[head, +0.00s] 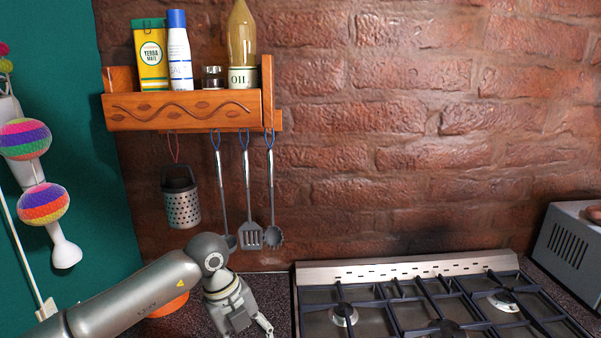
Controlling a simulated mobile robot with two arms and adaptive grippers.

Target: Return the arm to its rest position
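My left arm comes in from the lower left, over the dark speckled counter (270,290). Its wrist bends down, and my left gripper (245,328) points downward to the left of the stove. The bottom edge of the picture cuts off the gripper. One finger shows on its right side, but I cannot tell whether it is open or shut, or whether it holds anything. My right gripper is not in view.
A gas stove (420,310) stands right of the gripper, with a grey appliance (572,245) beyond it. A wooden shelf (185,110) with a grater (181,205) and utensils (247,200) hangs above. An orange object (170,305) is partly hidden behind my arm.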

